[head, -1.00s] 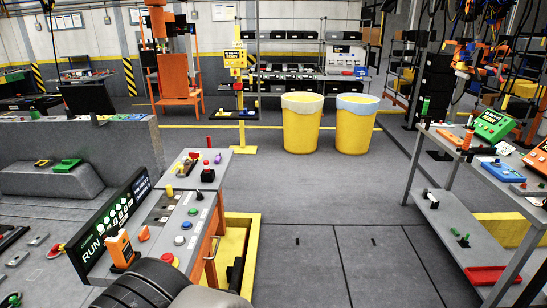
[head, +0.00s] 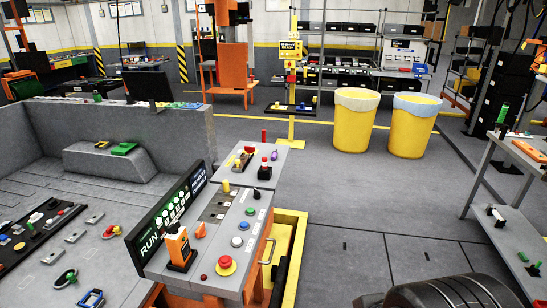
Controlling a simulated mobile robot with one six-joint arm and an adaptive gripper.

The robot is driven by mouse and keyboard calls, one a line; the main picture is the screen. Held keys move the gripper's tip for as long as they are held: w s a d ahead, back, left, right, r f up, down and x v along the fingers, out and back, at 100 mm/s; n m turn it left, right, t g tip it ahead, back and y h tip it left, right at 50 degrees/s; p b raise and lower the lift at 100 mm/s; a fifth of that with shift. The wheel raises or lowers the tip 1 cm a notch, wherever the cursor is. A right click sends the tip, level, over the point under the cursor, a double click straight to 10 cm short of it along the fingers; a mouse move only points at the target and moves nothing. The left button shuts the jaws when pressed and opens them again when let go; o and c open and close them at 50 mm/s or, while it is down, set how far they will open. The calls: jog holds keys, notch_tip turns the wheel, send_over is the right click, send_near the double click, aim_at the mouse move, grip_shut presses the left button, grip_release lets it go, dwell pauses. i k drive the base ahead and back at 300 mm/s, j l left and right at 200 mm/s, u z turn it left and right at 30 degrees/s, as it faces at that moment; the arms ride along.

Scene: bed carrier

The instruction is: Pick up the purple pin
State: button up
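A small purple object (head: 274,155), which looks like the purple pin, stands on the far grey top of the control console (head: 246,201). A dark rounded part of my arm shows at the bottom right, well apart from the purple object. My gripper itself is not in view.
The console carries an orange device (head: 178,246), a red button (head: 226,263) and a RUN sign (head: 172,215). A grey bed with loose parts lies left. Yellow bins (head: 354,121) stand behind, a shelf table (head: 505,212) right. The floor between is clear.

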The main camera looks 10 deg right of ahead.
aim_at(275, 153)
jog(key=u, duration=0.3)
jog(key=i+l+u, duration=0.2)
jog(key=i+l, duration=0.15)
jog(key=i+l+u, duration=0.45)
jog(key=i+l, duration=0.15)
jog(key=l, duration=0.2)
jog(key=i+l+u, duration=0.2)
jog(key=l, duration=0.3)
jog(key=i+l, duration=0.2)
jog(key=l, duration=0.2)
jog(key=i+l, duration=0.2)
jog(key=l, duration=0.2)
jog(key=i+l, duration=0.2)
jog(key=l, duration=0.15)
jog(key=i+l, duration=0.15)
jog(key=l, duration=0.25)
jog(key=i+l+u, duration=0.1)
jog(key=l, duration=0.3)
jog(key=i+l, duration=0.45)
jog(key=l, duration=0.35)
